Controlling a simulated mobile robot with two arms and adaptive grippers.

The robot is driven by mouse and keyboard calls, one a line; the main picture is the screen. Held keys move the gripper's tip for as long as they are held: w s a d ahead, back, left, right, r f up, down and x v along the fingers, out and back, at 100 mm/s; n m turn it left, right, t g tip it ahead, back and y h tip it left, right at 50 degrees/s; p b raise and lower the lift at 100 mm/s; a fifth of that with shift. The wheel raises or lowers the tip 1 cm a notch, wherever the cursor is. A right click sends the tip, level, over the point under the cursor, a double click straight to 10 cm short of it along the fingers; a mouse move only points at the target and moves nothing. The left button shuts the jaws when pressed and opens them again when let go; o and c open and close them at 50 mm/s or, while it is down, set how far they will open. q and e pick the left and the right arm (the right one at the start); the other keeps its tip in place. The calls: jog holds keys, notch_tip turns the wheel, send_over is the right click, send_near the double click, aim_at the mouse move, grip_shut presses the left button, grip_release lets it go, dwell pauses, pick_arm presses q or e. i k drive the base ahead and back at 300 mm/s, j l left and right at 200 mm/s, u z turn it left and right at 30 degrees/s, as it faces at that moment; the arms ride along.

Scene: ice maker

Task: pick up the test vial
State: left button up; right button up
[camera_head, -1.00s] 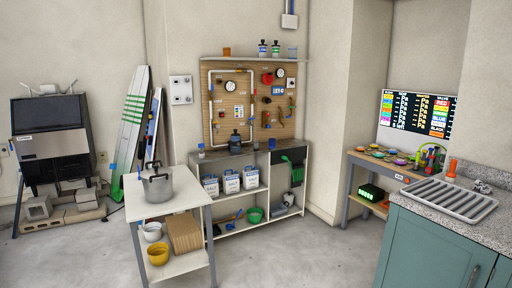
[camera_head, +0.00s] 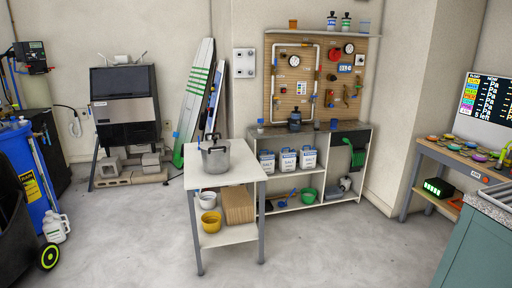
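I cannot pick out the test vial for certain; small items are hard to tell at this size. A small clear container with a dark top (camera_head: 260,126) stands at the left end of the grey workbench top (camera_head: 275,131). Small dark cups (camera_head: 333,124) stand towards its right. On the shelf above the pegboard are an orange cup (camera_head: 293,23), two labelled bottles (camera_head: 331,20) and a bluish clear container (camera_head: 365,25). Neither of my grippers is in view.
A white table (camera_head: 235,174) with a metal pot (camera_head: 215,157) stands before the workbench. An ice machine (camera_head: 125,105) is at the back left. A blue bin (camera_head: 25,170) and black wheeled cart are at the left edge. A teal cabinet (camera_head: 470,250) is at right. Open floor lies in front.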

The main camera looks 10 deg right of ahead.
aim_at(317, 121)
jog(key=i+l+z, duration=0.3)
jog(key=i, duration=0.3)
jog(key=i+l+z, duration=0.35)
jog(key=i, duration=0.3)
jog(key=i+z, duration=0.3)
jog(key=i, duration=0.3)
